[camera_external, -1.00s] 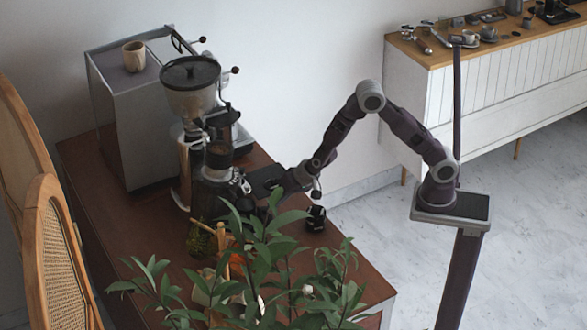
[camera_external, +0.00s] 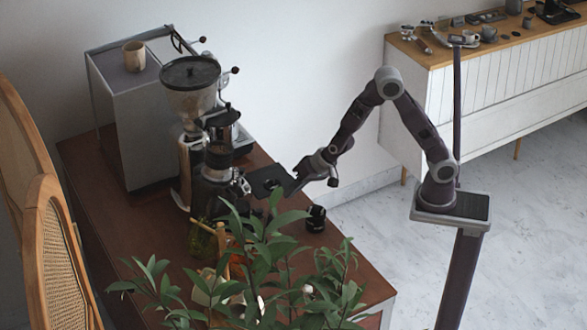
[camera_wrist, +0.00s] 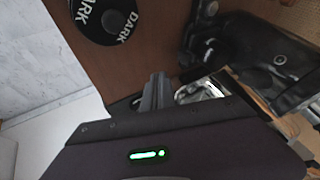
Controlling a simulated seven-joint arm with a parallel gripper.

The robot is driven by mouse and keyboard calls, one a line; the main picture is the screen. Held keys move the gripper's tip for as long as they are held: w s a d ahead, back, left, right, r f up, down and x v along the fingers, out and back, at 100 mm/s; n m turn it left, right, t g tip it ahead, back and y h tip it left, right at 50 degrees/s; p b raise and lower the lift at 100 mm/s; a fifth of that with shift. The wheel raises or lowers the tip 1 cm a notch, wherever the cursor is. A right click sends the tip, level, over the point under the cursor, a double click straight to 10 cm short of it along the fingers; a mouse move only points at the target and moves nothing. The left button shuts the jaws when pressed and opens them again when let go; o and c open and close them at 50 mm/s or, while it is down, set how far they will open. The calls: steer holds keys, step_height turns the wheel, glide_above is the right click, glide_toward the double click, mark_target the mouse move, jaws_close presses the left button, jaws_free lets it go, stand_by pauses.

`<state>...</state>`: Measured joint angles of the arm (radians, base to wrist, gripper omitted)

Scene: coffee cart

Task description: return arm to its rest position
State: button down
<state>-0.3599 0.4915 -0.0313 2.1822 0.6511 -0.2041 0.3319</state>
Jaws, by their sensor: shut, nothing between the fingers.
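My gripper (camera_external: 294,188) is over the right edge of the brown table, to the right of the coffee grinder (camera_external: 190,90). In the wrist view its fingers (camera_wrist: 157,92) are together with nothing between them. A small black cylinder (camera_external: 316,218) stands on the table just below and right of my gripper. In the wrist view a round black lid marked "DARK" (camera_wrist: 106,18) shows at the top left, apart from the fingers. My arm reaches from its stand at the right, its elbow raised.
A grey espresso machine (camera_external: 135,110) with a cup (camera_external: 134,56) on top stands behind the grinder. A leafy plant (camera_external: 265,260) covers the near table. A white cabinet (camera_external: 480,90) with cups is at the back right. The air between table and stand is clear.

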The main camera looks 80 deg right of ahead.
steer(key=s+d+r+n+y, duration=0.2)
steer(key=s+d+r+n, duration=0.2)
steer(key=s+r, duration=0.85)
steer(key=s+d+r+n+g+h, duration=0.1)
steer(key=s+d, duration=0.3)
steer(key=s, duration=0.4)
steer(key=s+d+r+n+h, duration=0.1)
steer(key=s+d+r+n, duration=0.1)
steer(key=s+d, duration=0.2)
steer(key=s, duration=0.3)
steer(key=shift+s+d+r+n+g+h, duration=0.15)
steer(key=shift+s+r+n+g+h, duration=0.15)
steer(key=shift+s+n+g+h, duration=0.1)
